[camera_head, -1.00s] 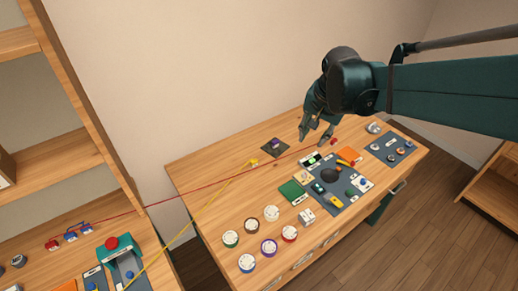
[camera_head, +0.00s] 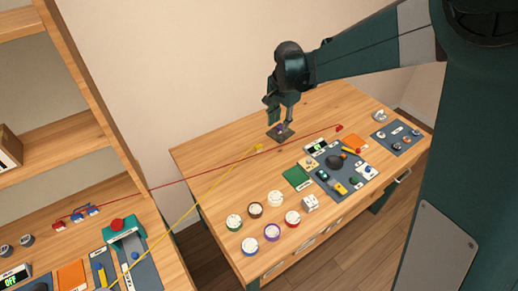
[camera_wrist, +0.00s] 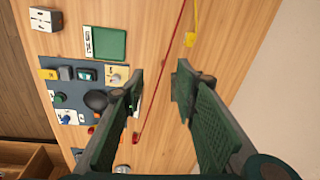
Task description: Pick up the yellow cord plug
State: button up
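The yellow cord plug (camera_head: 259,147) lies on the wooden table at the end of a yellow cord that runs off to the lower left. It also shows near the top of the wrist view (camera_wrist: 190,39), beyond the fingertips.
A red cord (camera_head: 190,182) stretches across the table to a red plug (camera_head: 339,128). Several round coloured dials (camera_head: 272,232) stand at the front left. A dark panel with switches (camera_head: 340,172) and a green square (camera_head: 297,178) lie right of centre. The table around the yellow plug is mostly clear.

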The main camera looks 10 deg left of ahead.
jog(key=m+g, duration=0.1)
jog(key=m, duration=0.1)
send_over(256, 147)
jog(key=shift+h, duration=0.3)
notch_tip(256, 147, down, 13)
jog(key=shift+r, duration=0.15)
jog(key=shift+f, duration=1.3)
jog(key=shift+f+b, duration=0.6)
jog(key=shift+f, duration=2)
grip_shut()
